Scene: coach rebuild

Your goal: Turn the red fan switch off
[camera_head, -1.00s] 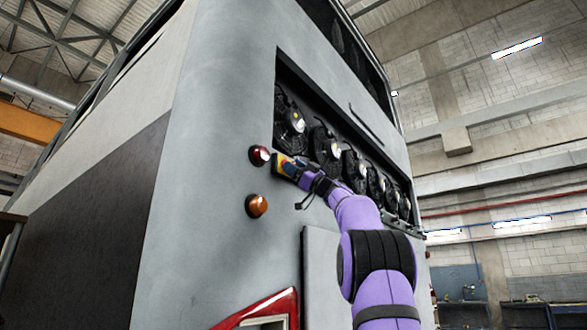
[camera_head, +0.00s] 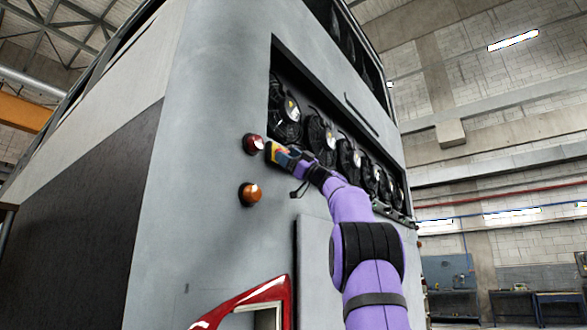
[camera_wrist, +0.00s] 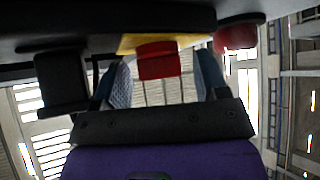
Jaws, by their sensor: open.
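The red fan switch (camera_wrist: 158,60) sits on a yellow plate (camera_wrist: 166,41) at the top middle of the wrist view. In the head view the yellow and red of the switch (camera_head: 271,150) show at the left end of the fan opening, partly hidden by my gripper (camera_head: 284,157). In the wrist view my gripper (camera_wrist: 164,77) is open, one finger to each side of the red switch. The fingertips are close to the switch; I cannot tell whether they touch it. The switch's exact position is not clear.
A red lamp (camera_head: 253,143) is just left of the switch, and an orange lamp (camera_head: 250,194) is below it. Several black fans (camera_head: 321,138) fill the recess to the right. A black block (camera_wrist: 62,82) shows left in the wrist view.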

